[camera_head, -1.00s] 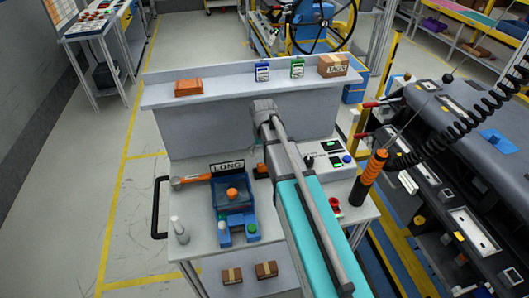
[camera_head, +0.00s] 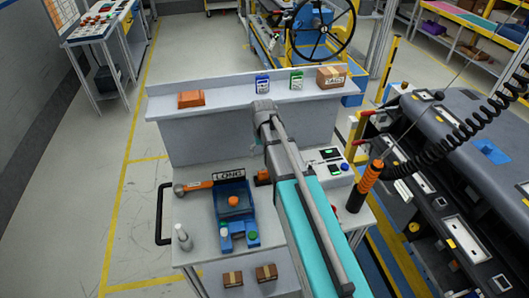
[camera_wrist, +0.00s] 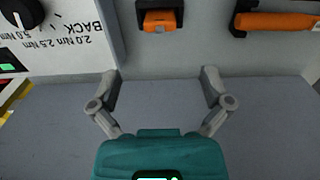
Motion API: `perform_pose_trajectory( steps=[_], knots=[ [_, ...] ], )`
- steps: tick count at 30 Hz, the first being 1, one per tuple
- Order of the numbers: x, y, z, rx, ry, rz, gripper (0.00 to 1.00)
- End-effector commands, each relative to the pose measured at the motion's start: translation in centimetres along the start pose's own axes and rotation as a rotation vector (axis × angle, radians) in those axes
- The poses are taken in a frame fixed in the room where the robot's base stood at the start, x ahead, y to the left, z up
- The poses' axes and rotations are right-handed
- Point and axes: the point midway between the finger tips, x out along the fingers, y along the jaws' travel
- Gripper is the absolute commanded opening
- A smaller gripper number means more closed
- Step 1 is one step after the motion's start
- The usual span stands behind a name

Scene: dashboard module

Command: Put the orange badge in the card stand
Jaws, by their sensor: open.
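An orange piece (camera_wrist: 160,20) sits in a small dark holder (camera_wrist: 160,5) at the top of the wrist view. It also shows in the head view (camera_head: 262,177), partly behind my arm. I cannot tell whether it is the orange badge or whether the holder is the card stand. A blue badge (camera_head: 262,84) and a green badge (camera_head: 296,80) stand upright on the raised shelf. My gripper (camera_wrist: 160,86) is open and empty over a plain grey surface, apart from the orange piece. My arm hides its fingers in the head view.
The shelf (camera_head: 225,102) also holds an orange box (camera_head: 191,99) and a cardboard box (camera_head: 330,77). An orange-handled tool (camera_head: 368,182) stands at right.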

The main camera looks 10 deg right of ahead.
Motion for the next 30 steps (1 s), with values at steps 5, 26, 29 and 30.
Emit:
perform_pose_trajectory(
  steps=[5,26,29,30],
  knots=[
    [0.0,0.0,0.0,0.0,0.0,0.0,0.99],
    [0.0,0.5,10.9,0.001,0.0,0.0,0.99],
    [0.0,0.5,13.5,0.001,0.0,0.001,0.99],
    [0.0,0.6,14.3,0.001,0.0,0.001,0.99]
  ],
)
